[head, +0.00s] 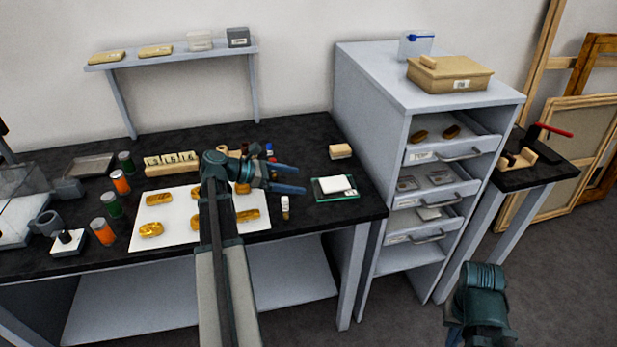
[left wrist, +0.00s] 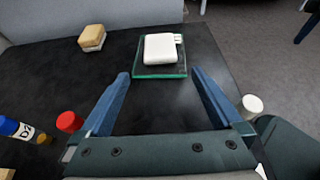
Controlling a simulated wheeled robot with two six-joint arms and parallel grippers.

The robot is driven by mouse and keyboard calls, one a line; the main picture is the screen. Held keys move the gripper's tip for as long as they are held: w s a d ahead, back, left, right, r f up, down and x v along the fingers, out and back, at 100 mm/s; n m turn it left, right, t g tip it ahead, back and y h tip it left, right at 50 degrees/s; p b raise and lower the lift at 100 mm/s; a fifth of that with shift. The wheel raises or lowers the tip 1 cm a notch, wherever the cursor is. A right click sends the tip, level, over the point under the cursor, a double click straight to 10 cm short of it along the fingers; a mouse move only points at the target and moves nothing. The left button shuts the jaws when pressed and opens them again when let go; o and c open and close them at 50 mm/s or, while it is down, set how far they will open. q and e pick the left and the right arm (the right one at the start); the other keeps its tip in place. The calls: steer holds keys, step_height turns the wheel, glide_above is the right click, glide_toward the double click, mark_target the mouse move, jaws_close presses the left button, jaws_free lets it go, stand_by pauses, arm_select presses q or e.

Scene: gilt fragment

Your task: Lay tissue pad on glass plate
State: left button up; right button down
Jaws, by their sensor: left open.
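The white tissue pad (head: 335,184) lies on the glass plate (head: 322,197), which has a green edge and rests on the black bench near its right end. In the left wrist view the pad (left wrist: 160,47) sits on the plate (left wrist: 158,72), with a small tab at its right side. My left gripper (head: 303,180) is open and empty, its blue fingers pointing at the plate from the left. In the left wrist view the plate lies just beyond and between the fingertips (left wrist: 160,80). My right arm shows at the lower right of the head view; its fingers cannot be made out.
A white sheet (head: 178,239) with several gold fragments lies left of the plate. A small white-capped bottle (head: 285,208) stands close to the plate's left, and a tan block (head: 340,151) behind it. A grey drawer cabinet (head: 360,120) stands to the right with drawers pulled out.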

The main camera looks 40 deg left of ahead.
arm_select(q)
steer(key=shift+p+v, duration=0.6)
steer(key=shift+v, duration=1.65)
arm_select(e)
steer(key=shift+r, duration=0.85)
